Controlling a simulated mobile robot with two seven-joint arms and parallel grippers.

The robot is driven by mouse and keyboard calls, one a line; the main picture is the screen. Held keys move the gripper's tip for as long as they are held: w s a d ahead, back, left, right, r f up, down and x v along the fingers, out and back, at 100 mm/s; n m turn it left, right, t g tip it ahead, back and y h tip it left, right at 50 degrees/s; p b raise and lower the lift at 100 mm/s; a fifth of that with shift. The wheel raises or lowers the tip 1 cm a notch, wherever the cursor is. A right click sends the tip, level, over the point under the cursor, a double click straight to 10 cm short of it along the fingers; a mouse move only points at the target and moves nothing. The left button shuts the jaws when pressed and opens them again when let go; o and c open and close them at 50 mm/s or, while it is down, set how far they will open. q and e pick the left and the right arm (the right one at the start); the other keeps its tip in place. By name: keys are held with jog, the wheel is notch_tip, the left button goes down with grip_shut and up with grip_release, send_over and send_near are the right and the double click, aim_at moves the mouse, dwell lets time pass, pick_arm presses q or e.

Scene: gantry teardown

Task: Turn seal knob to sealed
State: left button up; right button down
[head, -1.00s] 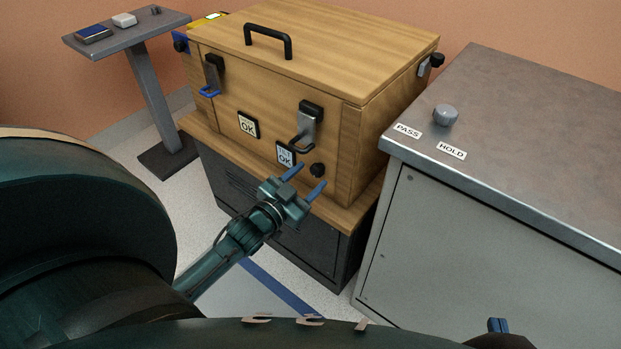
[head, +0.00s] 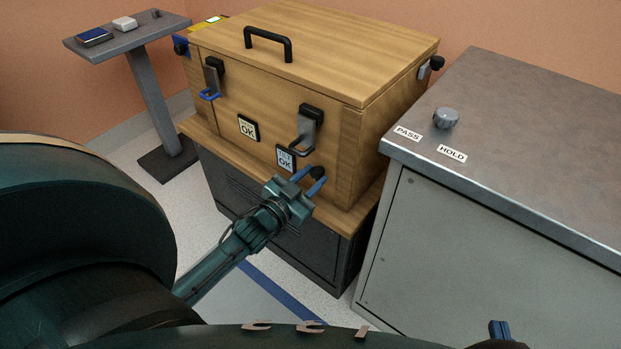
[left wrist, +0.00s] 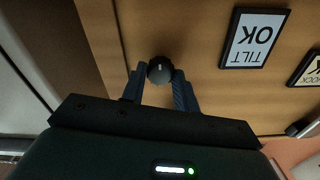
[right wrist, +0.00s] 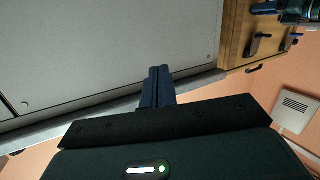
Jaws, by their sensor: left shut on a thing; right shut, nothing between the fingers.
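The seal knob (head: 317,173) is a small black round knob low on the front of the wooden crate (head: 270,120), near its right corner. My left gripper (head: 307,179) is shut on it, with one blue finger on each side. In the left wrist view the knob (left wrist: 159,70) sits between the fingertips, and a small pale mark shows on its face. My right gripper (head: 500,328) shows at the bottom right edge of the head view. In the right wrist view its fingers (right wrist: 158,86) are shut together and empty.
A TILT OK label (head: 286,158) and a latch (head: 308,128) are close to the knob. A grey cabinet (head: 470,220) with another knob (head: 446,118) and PASS and HOLD labels stands to the right. A small side table (head: 130,38) stands at the back left.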

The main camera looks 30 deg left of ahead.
dwell(0.3)
pick_arm(q)
jog(key=m+p, duration=0.2)
jog(key=m, duration=0.6)
jog(key=shift+d+p, duration=0.1)
jog(key=shift+p, duration=0.2)
jog(key=m, duration=0.3)
jog(key=shift+f, duration=0.1)
jog(key=m, duration=0.3)
jog(key=shift+f+m+b, duration=0.1)
jog(key=shift+m+b, duration=0.25)
jog(key=shift+m, duration=0.05)
jog(key=shift+m+b, duration=0.4)
jog(key=shift+m, duration=1.1)
pick_arm(e)
jog(key=shift+s+d+g, duration=0.15)
jog(key=shift+d+g, duration=0.05)
jog(key=shift+g, duration=0.2)
pick_arm(q)
jog(key=o, duration=1)
